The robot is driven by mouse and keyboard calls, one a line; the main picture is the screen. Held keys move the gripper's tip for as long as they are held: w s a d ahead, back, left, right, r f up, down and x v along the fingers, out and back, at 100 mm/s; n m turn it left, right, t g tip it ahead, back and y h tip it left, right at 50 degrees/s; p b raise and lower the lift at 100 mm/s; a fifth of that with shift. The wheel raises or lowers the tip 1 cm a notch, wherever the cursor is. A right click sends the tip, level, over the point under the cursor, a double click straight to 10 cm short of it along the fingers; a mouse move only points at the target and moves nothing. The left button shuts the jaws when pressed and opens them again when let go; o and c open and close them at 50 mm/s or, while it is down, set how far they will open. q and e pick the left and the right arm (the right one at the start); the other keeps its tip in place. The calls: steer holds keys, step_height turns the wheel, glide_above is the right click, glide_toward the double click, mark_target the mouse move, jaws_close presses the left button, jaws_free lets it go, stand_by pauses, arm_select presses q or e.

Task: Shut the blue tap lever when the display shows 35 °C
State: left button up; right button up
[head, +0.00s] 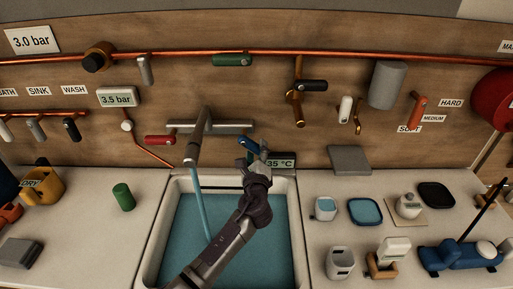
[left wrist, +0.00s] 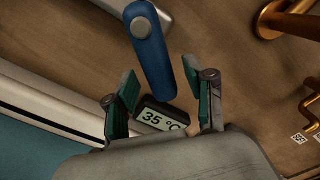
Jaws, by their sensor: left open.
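The blue tap lever (left wrist: 152,55) shows large in the left wrist view, its lower end between the spread fingers of my left gripper (left wrist: 160,80). I see a gap on both sides of it. In the head view the lever (head: 248,145) is partly covered by my left gripper (head: 254,160), which is right in front of it. The display (head: 280,163) reads 35 °C, and the left wrist view shows the same reading on the display (left wrist: 160,118). Blue water runs from the spout (head: 194,152) into the sink (head: 154,235). My right gripper is not in view.
A red lever (head: 158,140) sits at the left of the tap bar. A green cylinder (head: 123,197) stands on the left counter. Cups and dishes crowd the right counter, among them a blue-filled dish (head: 366,211). Copper pipes (head: 297,100) run on the wall above.

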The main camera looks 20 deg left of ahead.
arm_select(q)
steer(key=shift+w+a, duration=0.15)
steer(key=shift+w, duration=0.45)
jaws_close()
